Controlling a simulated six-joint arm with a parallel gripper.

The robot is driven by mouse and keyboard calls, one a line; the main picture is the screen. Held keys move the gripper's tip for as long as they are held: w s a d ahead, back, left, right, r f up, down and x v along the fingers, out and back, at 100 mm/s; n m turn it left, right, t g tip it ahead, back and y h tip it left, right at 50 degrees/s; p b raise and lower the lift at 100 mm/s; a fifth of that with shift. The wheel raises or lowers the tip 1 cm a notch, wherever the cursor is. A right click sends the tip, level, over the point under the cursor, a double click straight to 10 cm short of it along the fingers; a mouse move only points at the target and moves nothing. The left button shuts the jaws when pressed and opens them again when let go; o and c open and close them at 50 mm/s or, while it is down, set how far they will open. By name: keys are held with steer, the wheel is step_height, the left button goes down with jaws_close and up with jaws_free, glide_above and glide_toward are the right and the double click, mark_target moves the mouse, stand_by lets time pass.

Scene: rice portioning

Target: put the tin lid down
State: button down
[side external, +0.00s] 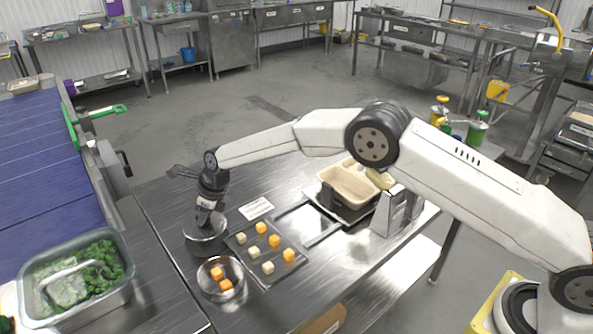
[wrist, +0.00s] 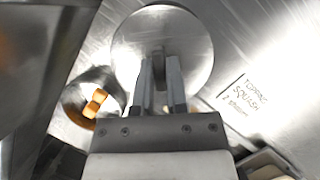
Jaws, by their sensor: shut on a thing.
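The tin lid is a round, shiny metal disc. It shows in the wrist view (wrist: 190,32) and below my gripper in the side view (side external: 199,234). My gripper (wrist: 160,85) is shut on the upright handle at the lid's middle. In the side view my gripper (side external: 208,207) points down at the left part of the steel table (side external: 165,205). The lid looks level and close to the table top. I cannot tell whether it touches the table or what is under it.
A metal bowl (side external: 204,287) with orange cubes stands just in front of the lid. A dark tray (side external: 266,275) of orange and pale cubes lies to the right, with a label card (side external: 256,209) behind it. A tub of greens (side external: 127,281) is at front left.

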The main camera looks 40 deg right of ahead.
mark_target(206, 223)
steer(key=shift+w+f, duration=0.1)
steer(key=shift+w+f, duration=0.1)
steer(key=shift+f, duration=1.55)
steer(key=shift+f, duration=0.25)
steer(key=c, duration=0.7)
jaws_free()
steer(key=shift+o, duration=0.2)
steer(key=shift+r, duration=0.15)
